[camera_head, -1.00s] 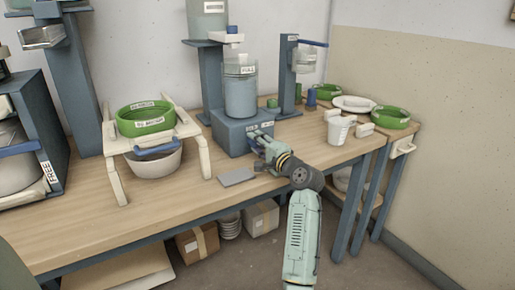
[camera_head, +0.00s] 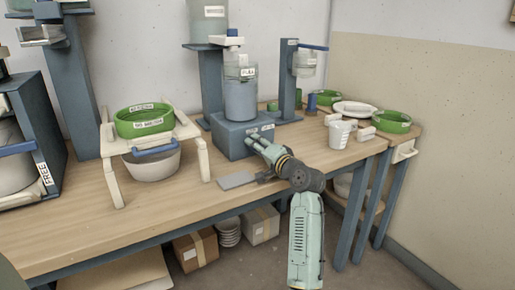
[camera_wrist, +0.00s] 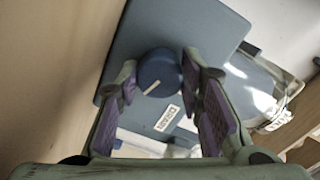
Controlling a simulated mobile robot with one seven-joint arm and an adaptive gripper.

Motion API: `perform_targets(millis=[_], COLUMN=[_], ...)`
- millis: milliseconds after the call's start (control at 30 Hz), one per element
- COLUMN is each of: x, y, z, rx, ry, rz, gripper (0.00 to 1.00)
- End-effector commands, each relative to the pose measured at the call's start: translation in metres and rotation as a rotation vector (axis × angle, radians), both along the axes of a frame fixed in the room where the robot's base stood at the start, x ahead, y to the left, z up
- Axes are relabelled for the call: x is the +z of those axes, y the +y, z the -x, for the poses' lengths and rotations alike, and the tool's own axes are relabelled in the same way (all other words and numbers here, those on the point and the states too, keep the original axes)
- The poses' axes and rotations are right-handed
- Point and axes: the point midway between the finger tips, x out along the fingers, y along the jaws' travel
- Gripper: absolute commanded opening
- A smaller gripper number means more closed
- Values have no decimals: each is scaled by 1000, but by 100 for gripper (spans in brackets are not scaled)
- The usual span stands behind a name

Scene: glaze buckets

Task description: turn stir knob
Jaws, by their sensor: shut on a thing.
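The stir knob (camera_wrist: 158,72) is a round dark blue knob with a pale pointer line, on the front of a blue-grey stirrer base (camera_head: 229,143). A small white label (camera_wrist: 168,118) is beside it. My gripper (camera_wrist: 157,80) has its two purple-padded fingers on either side of the knob, closed on it. In the head view my gripper (camera_head: 256,143) is at the front of the base and hides the knob. A clear jar with a "FULL" label (camera_head: 240,98) stands on the base.
A grey plate (camera_head: 237,180) lies on the wooden table in front of the base. A white jug (camera_head: 341,133) and green bowls stand to the right. A white rack (camera_head: 112,180) with a green tub (camera_head: 145,121) stands to the left.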

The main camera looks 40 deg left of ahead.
Motion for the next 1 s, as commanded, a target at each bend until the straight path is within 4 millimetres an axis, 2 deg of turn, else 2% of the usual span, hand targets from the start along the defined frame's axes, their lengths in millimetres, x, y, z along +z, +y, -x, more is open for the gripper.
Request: perform_targets(millis=[233,267,533,867,1000], x=[0,0,0,0,0], y=[0,0,0,-1,-14], z=[0,0,0,0,5], rx=[0,0,0,0,-1], ry=[1,1,1,1,1], rz=[0,0,0,0,-1], gripper=[6,35,53,54,54])
